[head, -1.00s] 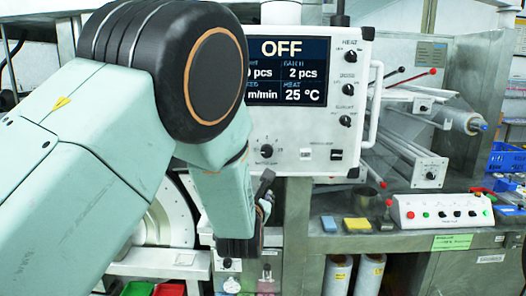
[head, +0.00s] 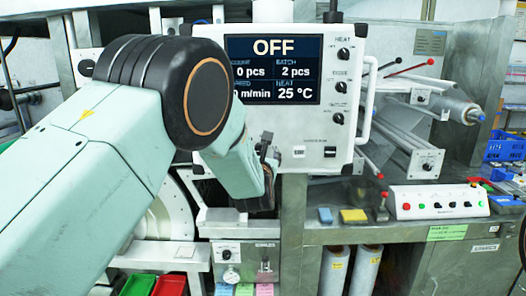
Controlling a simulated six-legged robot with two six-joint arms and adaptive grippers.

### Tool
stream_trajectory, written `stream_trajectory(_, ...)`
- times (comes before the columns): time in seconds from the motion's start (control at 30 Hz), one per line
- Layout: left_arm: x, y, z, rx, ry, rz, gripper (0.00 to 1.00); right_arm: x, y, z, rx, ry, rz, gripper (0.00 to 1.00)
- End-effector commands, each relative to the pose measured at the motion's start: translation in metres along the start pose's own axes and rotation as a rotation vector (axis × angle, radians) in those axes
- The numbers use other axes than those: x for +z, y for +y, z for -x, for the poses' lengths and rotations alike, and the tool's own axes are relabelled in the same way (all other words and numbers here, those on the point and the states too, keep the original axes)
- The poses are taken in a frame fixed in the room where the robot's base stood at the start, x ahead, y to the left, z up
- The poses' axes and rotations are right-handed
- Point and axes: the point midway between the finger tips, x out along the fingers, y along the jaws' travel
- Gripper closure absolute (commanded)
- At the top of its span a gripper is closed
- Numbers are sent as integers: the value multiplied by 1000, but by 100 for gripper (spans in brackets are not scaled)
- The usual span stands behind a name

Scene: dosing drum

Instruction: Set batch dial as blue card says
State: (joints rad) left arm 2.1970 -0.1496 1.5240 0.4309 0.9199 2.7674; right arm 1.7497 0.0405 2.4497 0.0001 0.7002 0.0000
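A white control panel (head: 349,160) carries a screen (head: 273,70) that reads OFF, batch 2 pcs and heat 25 °C. The large dial at the panel's lower middle is now hidden behind my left gripper (head: 267,148). The gripper's dark fingers are in front of the panel's lower part. I cannot tell whether they touch the dial or how far apart they are. A small blue card (head: 223,289) shows at the bottom edge; its writing is cut off and too small to read. My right gripper is not in view.
Three small knobs (head: 340,87) line the panel's right side, beside a white handle (head: 368,100). A button box (head: 440,202), yellow block (head: 354,215) and blue block (head: 325,215) stand on the bench.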

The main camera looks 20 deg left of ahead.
Motion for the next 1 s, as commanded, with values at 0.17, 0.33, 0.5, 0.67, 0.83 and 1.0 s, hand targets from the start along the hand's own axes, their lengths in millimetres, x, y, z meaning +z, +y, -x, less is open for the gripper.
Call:
stream_trajectory(0.17,-1,0,-4,0,2,-1,43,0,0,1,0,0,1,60)
stream_trajectory(0.33,-1,0,-3,0,1,-1,43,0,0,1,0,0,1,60)
stream_trajectory(0.5,-1,0,-3,0,1,-1,56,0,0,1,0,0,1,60)
stream_trajectory(0.67,-1,0,-3,-1,1,-2,70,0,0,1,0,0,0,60)
stream_trajectory(0.83,-1,0,-3,-1,1,-2,84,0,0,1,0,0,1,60)
stream_trajectory(1.0,-1,1,-3,2,2,0,98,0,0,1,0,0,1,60)
